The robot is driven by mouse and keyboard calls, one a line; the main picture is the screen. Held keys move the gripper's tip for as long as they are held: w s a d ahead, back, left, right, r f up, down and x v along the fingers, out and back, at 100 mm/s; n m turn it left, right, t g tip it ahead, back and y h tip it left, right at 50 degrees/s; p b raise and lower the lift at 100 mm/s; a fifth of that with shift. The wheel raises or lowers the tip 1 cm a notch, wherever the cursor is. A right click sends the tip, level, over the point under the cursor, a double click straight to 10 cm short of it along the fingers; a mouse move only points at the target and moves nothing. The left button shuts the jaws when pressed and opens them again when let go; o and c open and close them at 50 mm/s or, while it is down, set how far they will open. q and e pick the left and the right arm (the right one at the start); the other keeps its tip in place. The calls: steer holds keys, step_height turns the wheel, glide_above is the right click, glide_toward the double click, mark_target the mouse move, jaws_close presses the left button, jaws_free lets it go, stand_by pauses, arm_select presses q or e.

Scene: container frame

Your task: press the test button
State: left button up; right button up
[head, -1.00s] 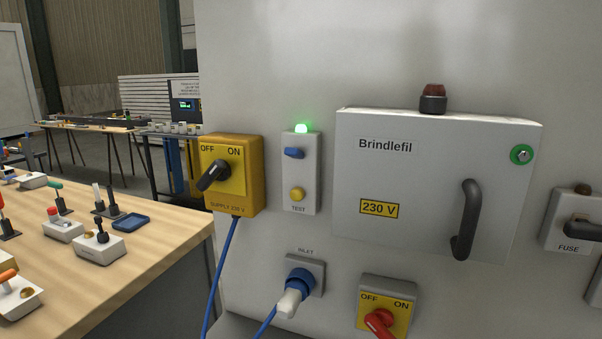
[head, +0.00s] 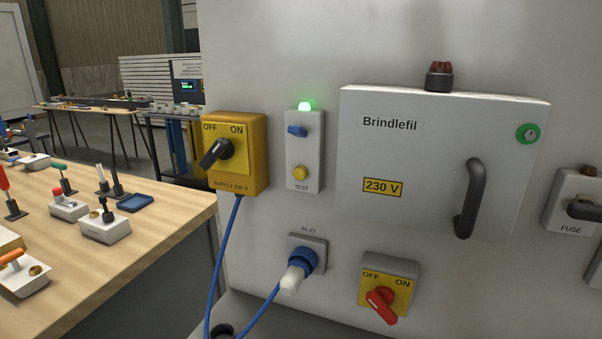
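The test unit (head: 304,150) is a slim grey box on the pale wall panel in the head view, left of the large cabinet. Its round yellow button (head: 300,173) sits above the word TEST. A blue knob (head: 297,131) is above the button, and a green lamp (head: 305,106) glows on top. Neither of my grippers shows in this view.
A yellow supply switch (head: 236,153) is just left of the test unit. The Brindlefil cabinet (head: 430,135) with its black handle (head: 470,198) is to the right. Below are the blue inlet plug (head: 302,262) and a red-handled switch (head: 388,287). A wooden bench (head: 150,234) stands at left.

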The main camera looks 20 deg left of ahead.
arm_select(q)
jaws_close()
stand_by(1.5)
